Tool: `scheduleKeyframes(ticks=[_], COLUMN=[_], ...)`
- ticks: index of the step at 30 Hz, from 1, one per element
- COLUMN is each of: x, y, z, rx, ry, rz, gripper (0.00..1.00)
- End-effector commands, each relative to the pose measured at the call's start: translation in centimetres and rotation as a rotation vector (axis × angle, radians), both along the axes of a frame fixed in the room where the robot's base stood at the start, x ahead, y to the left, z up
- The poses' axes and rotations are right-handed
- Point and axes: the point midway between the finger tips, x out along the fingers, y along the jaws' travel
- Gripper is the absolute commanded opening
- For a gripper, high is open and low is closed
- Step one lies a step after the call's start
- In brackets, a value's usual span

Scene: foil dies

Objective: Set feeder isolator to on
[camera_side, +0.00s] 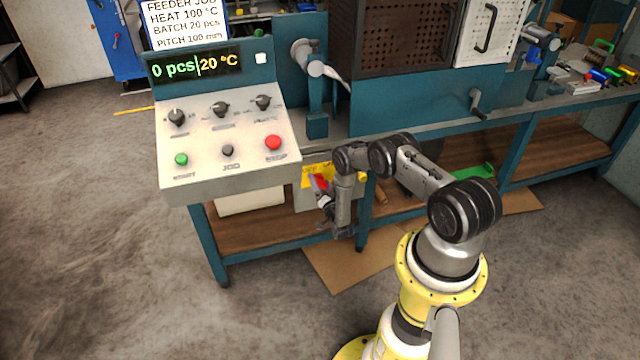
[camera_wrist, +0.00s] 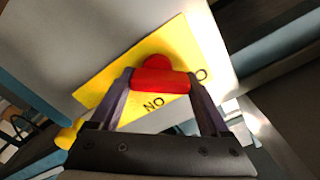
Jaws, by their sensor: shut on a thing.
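Lettering reading "NO" shows below the bar, with another letter partly hidden by the right finger. My gripper (camera_wrist: 160,88) is shut on the red handle, one finger at each end. In the side view my gripper (camera_side: 321,188) is small and partly merged with the handle.
The control panel (camera_side: 225,145) overhangs to the left, its display reading 0 pcs and 20 °C. Bench legs (camera_side: 360,217) and the lower wooden shelf (camera_side: 250,230) are close around my wrist. Open floor lies in front.

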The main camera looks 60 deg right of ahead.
Motion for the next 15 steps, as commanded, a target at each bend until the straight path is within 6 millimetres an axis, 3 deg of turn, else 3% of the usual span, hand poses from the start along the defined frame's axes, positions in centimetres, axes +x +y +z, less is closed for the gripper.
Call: scheduleKeyframes(ticks=[15], x=[-0.16], y=[-0.23], z=[0.04], rx=[0.344], ry=[-0.348], rz=[0.000], gripper=[0.24])
